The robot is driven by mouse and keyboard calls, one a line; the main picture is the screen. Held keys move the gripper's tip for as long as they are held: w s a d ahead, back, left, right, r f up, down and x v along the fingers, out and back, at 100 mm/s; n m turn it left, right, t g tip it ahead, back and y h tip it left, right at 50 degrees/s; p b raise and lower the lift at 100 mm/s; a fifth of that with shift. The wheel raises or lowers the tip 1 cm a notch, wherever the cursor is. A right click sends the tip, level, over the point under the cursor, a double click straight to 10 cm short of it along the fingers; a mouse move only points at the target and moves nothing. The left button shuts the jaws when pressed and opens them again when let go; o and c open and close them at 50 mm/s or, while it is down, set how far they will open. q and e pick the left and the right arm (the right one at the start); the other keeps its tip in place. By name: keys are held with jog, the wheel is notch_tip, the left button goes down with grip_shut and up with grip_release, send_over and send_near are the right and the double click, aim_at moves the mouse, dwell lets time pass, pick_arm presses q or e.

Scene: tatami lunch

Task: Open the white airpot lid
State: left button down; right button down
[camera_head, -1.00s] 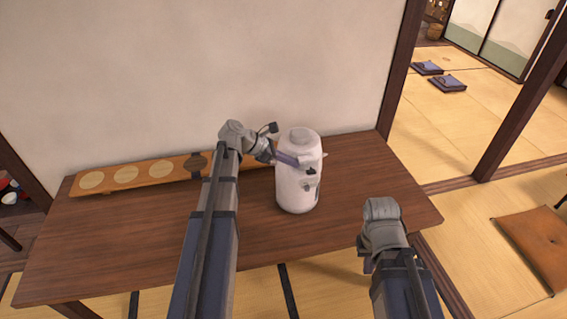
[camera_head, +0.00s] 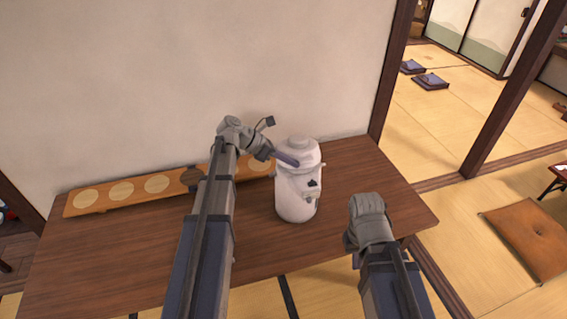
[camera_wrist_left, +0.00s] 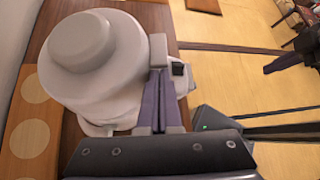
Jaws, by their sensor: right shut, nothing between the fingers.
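The white airpot (camera_head: 296,205) stands upright on the brown table. Its round stepped lid (camera_head: 299,150) shows a clear step from the body below. In the left wrist view the lid (camera_wrist_left: 82,42) fills the upper left, with a pale block at its right edge. My left gripper (camera_head: 292,160) reaches in from the left. Its purple fingers lie close together at the lid's edge, and their tips end by that block in the left wrist view (camera_wrist_left: 162,75). I cannot tell whether they touch it. My right gripper (camera_head: 352,262) is low at the table's right front, apart from the airpot, its fingers mostly hidden.
A long wooden board (camera_head: 122,191) with pale round discs lies along the wall at the back of the table (camera_head: 110,250). The table is bare right of the airpot. A brown cushion (camera_head: 532,240) lies on the tatami to the right.

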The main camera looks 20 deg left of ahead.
pick_arm(q)
jog(key=w+r+p, duration=0.2)
jog(key=r, duration=0.1)
jog(key=w+a+r+p, duration=0.1)
jog(key=r+p, duration=0.1)
jog(key=shift+a+r, duration=0.1)
jog(key=shift+r, duration=0.1)
jog(key=w+a+r+p, duration=0.4)
jog(key=w+a, duration=0.2)
jog(key=w, duration=0.3)
jog(key=shift+w, duration=0.35)
jog(key=shift+a+r, duration=0.1)
jog(key=shift+a, duration=0.1)
